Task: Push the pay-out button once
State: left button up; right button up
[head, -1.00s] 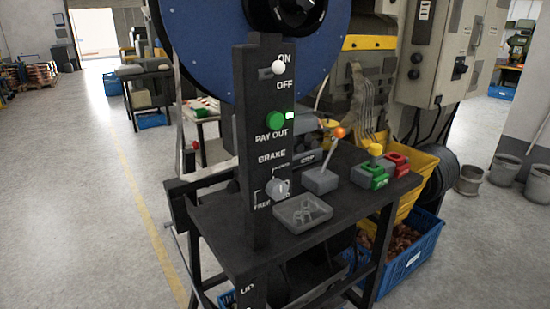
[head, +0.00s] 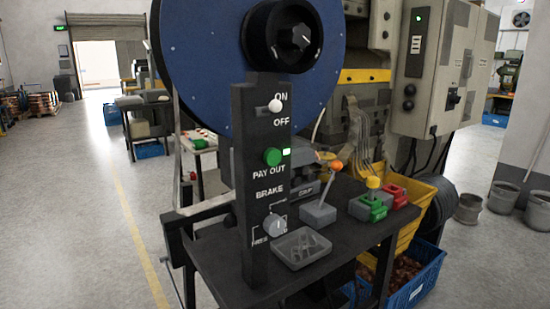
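The green pay-out button (head: 272,157) sits on the front of a dark upright control post (head: 248,195), above the white PAY OUT label. A small green-white lamp (head: 287,152) beside it is lit. Above it is an ON/OFF toggle with a white ball tip (head: 275,106). Below it is a grey brake knob (head: 274,225). Nothing touches or covers the button. Neither of my grippers shows in the head view.
The post stands on a dark table (head: 215,257) with a grey tray (head: 302,247), an orange-tipped lever (head: 336,165), and green (head: 375,207) and red (head: 395,197) blocks. A large blue disc (head: 200,65) rises behind the post. Blue (head: 418,287) and yellow (head: 410,235) bins stand right.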

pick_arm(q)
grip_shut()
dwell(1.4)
